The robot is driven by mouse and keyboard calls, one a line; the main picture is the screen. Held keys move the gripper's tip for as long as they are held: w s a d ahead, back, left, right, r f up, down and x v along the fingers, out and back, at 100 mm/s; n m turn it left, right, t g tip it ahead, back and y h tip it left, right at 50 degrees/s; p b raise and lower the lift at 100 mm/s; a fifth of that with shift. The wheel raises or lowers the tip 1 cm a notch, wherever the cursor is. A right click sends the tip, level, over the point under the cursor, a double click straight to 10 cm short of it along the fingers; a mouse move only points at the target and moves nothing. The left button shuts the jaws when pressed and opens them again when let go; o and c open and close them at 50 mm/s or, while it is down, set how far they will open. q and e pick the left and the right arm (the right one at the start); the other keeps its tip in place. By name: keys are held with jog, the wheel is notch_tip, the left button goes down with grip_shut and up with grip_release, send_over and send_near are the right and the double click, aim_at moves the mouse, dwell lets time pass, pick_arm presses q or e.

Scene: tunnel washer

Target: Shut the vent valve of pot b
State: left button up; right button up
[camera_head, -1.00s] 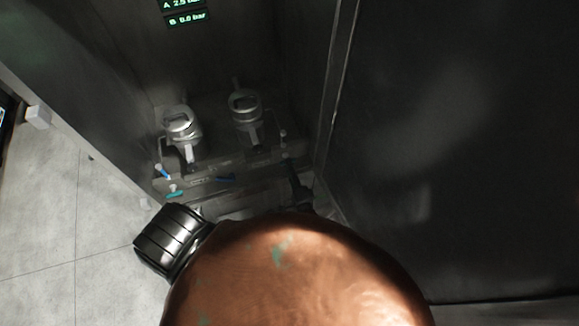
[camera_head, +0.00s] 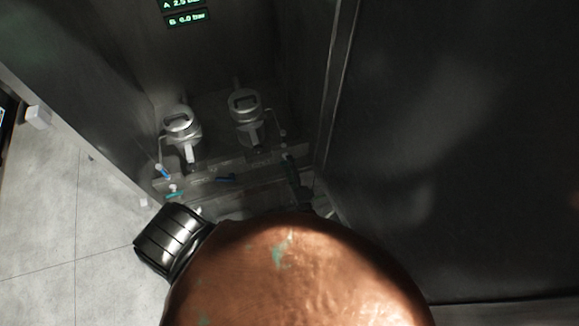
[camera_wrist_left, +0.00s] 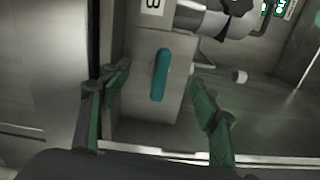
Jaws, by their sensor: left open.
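In the left wrist view a teal lever handle (camera_wrist_left: 160,72) stands upright in the picture on a pale block below a label with a B. My left gripper (camera_wrist_left: 160,79) is open, with one green finger on each side of the handle and a gap to both. In the head view two silver-lidded pots stand side by side, one at left (camera_head: 181,124) and one at right (camera_head: 245,107). My left gripper (camera_head: 291,164) shows there only as a dark, greenish shape beside the right pot's base; the teal handle by it is hidden. My right gripper is not in view.
Blue (camera_head: 162,171) and teal (camera_head: 174,194) levers sit in front of the left pot, and another blue lever (camera_head: 225,178) lies between the pots. A pressure display (camera_head: 186,18) hangs above. A dark wall (camera_head: 450,150) closes the right side. The lower middle is blocked from view.

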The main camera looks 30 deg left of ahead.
pick_arm(q)
jog(key=b+v, duration=0.1)
jog(key=v, duration=0.7)
dwell(0.6)
